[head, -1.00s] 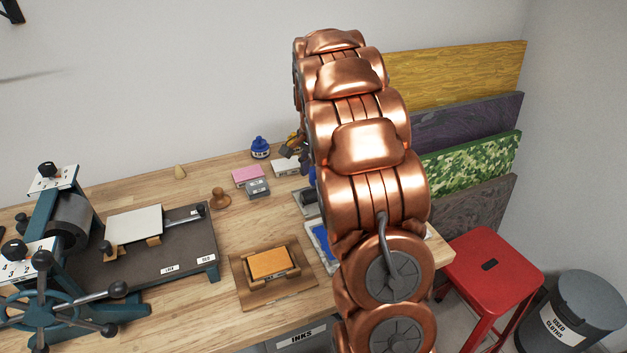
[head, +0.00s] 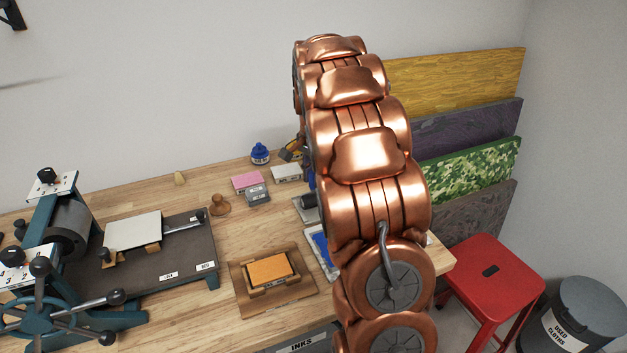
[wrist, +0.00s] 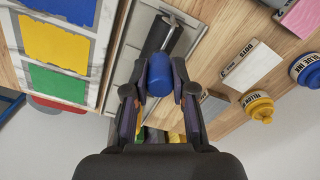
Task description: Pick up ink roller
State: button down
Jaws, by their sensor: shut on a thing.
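The ink roller has a blue handle (wrist: 160,74) and a dark cylinder (wrist: 158,36) on a metal frame. In the wrist view my gripper (wrist: 161,88) is shut on the blue handle, with a finger on each side. The roller is over or on a grey tray (wrist: 125,62); I cannot tell whether it touches it.
An ink slab with yellow, green and blue patches (wrist: 103,50) lies beside the tray. Ink bottles (wrist: 258,106) and small blocks (wrist: 252,65) stand on the other side. A press (head: 60,240) and an orange block on a board (head: 272,270) occupy the bench. A red stool (head: 490,275) stands right.

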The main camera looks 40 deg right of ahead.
jog(key=shift+r+b, duration=0.45)
jog(key=shift+r, duration=0.75)
jog(key=shift+s+r, duration=0.15)
jog(key=shift+r, duration=0.05)
jog(key=s+a+b, duration=0.1)
jog(key=s+a, duration=0.1)
jog(key=s, duration=0.5)
jog(key=s+a+r+b, duration=0.1)
jog(key=s+b, duration=0.1)
jog(key=s, duration=0.6)
jog(key=shift+s+a+r+b, duration=0.2)
jog(key=shift+a+b, duration=0.1)
jog(key=shift+a, duration=0.05)
jog(key=c, duration=1.6)
grip_release()
grip_shut()
